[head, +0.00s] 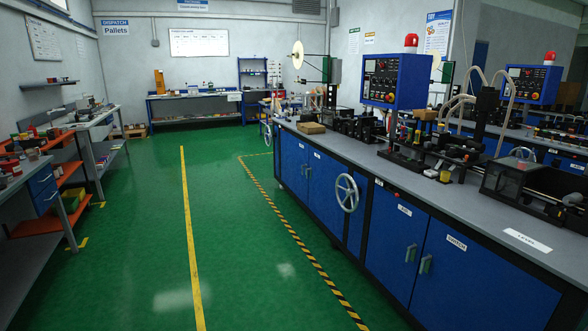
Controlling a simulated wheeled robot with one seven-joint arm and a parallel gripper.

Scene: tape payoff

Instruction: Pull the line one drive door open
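A long workbench with blue cabinet doors below runs along the right side. The near pair is a left door (392,243) and a right door (475,285), each with a small white label too small to read surely. Farther along are more blue doors (317,183). All these doors look shut. I cannot tell from the labels which is the line one drive door. My gripper is not in view.
A grey handwheel (345,192) sticks out from the bench front, left of the near doors. The green floor (235,250) is clear, with a yellow line (188,230) and a striped line (300,243). Shelves and benches (50,190) stand at left.

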